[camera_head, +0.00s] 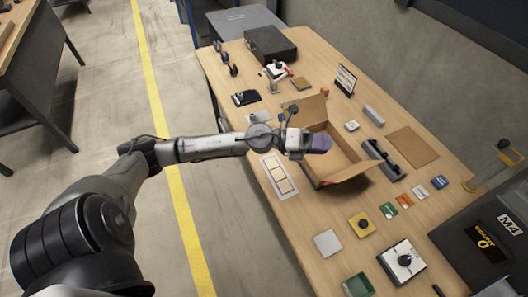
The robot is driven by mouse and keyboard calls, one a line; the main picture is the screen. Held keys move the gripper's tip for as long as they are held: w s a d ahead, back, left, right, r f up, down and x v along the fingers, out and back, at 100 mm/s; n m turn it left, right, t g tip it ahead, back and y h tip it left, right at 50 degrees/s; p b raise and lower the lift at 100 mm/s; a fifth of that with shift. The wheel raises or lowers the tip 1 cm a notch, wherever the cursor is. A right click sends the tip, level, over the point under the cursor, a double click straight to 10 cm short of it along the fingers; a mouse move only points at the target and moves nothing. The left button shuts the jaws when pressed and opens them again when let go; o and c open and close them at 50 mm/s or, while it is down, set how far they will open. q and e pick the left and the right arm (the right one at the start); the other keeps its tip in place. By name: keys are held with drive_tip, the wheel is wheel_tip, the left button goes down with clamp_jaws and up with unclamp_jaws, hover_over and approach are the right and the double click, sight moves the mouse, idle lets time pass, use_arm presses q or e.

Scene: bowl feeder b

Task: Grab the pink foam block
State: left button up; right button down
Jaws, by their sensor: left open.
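My left arm reaches in from the left, and its gripper (306,143) is over the open cardboard box (348,180) on the wooden table. The gripper is open. The gripper and the box flaps hide part of the box's inside. My right gripper is not in view.
The wooden table (295,228) holds a black case (270,44) at the back, a framed white card (278,177) left of the box, and a yellow square plate (361,224) in front.

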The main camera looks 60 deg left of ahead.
use_arm(q)
drive_tip(key=a+f+m+g+y+b, duration=0.2)
drive_tip(key=a+f+m+g+b, duration=0.35)
drive_tip(key=a+f, duration=0.2)
drive_tip(key=s+a+f+g+y+b, duration=0.1)
drive_tip(key=a+f+y+b, duration=0.15)
drive_tip(key=a, duration=0.45)
drive_tip(key=s+a+f+m+g+y+b, duration=0.1)
drive_tip(key=a+g+y+b, duration=0.2)
drive_tip(key=a, duration=0.4)
drive_tip(key=s+a+f+y+b, duration=0.2)
drive_tip(key=a+y+b, duration=0.15)
drive_tip(key=a, duration=0.35)
drive_tip(key=b+x, duration=0.2)
drive_tip(key=x, duration=0.5)
drive_tip(key=shift+w+a+r, duration=0.1)
drive_tip(key=shift+w+a, duration=0.05)
drive_tip(key=shift+w+f, duration=0.25)
drive_tip(key=shift+f, duration=0.3)
drive_tip(key=x, duration=0.1)
drive_tip(key=b+x, duration=0.2)
drive_tip(key=shift+w+a+f, duration=0.1)
drive_tip(key=shift+a+f, duration=0.05)
drive_tip(key=shift+a, duration=0.1)
drive_tip(key=shift+x, duration=0.8)
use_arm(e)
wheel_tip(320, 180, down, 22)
